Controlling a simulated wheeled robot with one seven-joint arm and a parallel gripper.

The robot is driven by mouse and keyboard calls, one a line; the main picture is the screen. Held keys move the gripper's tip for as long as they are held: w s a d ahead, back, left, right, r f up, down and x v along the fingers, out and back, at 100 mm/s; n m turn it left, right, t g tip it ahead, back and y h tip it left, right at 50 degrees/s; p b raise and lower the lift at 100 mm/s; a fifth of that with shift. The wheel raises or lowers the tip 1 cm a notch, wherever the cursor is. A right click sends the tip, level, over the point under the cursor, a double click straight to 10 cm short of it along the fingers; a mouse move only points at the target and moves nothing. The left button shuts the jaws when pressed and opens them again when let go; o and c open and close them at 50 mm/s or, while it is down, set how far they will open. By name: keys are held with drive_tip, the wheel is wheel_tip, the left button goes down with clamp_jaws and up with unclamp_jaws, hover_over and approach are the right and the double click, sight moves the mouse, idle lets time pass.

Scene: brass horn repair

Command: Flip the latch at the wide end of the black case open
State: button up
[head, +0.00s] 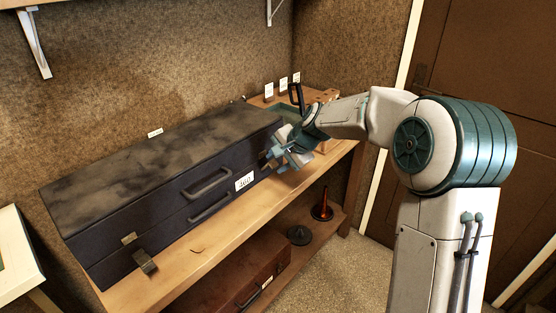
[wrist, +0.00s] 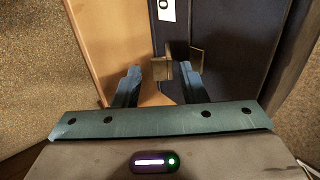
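The closed black case (head: 160,165) lies along the wooden bench, its front facing me. My gripper (head: 272,158) is at the right part of the case's front. In the wrist view, my gripper (wrist: 158,72) has its two fingers apart. A brass latch (wrist: 183,60) on the case front is just ahead of the fingertips, nearer the right finger; I cannot tell if they touch. In the head view my gripper hides this latch. Another latch (head: 145,261) at the case's left end sticks out below its brass plate (head: 128,239).
The case front carries two handles (head: 207,184) and a white label (head: 245,181). A bare strip of bench (head: 205,240) runs in front. Small cards stand behind, by the wall.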

clamp_jaws()
drive_tip(key=shift+f+b, duration=0.1)
drive_tip(key=shift+b, duration=0.2)
drive_tip(key=b, duration=0.2)
drive_tip(key=f+b, duration=0.1)
drive_tip(key=b, duration=0.1)
drive_tip(key=shift+s+d+t+y, duration=0.1)
drive_tip(key=shift+d+t+y, duration=0.2)
drive_tip(key=shift+y, duration=0.1)
drive_tip(key=b, duration=0.3)
drive_tip(key=f+t+y+b, duration=0.1)
drive_tip(key=b, duration=0.6)
drive_tip(key=shift+s+d+f+y, duration=0.25)
drive_tip(key=shift+d+f+y, duration=0.05)
drive_tip(key=shift+f+y, duration=0.1)
drive_tip(key=t+y+b, duration=0.1)
drive_tip(key=b, duration=0.4)
drive_tip(key=f+y+b, duration=0.1)
drive_tip(key=b, duration=0.5)
drive_tip(key=f+t+y+b, duration=0.1)
drive_tip(key=b, duration=0.4)
drive_tip(key=shift+s+d+f+t, duration=0.1)
drive_tip(key=shift+s+d+t, duration=0.15)
drive_tip(key=shift+t, duration=0.05)
drive_tip(key=b, duration=0.5)
drive_tip(key=shift+f+t+y, duration=0.2)
drive_tip(key=shift+t+y, duration=0.2)
drive_tip(key=shift+f+b, duration=0.1)
drive_tip(key=shift+b, duration=0.85)
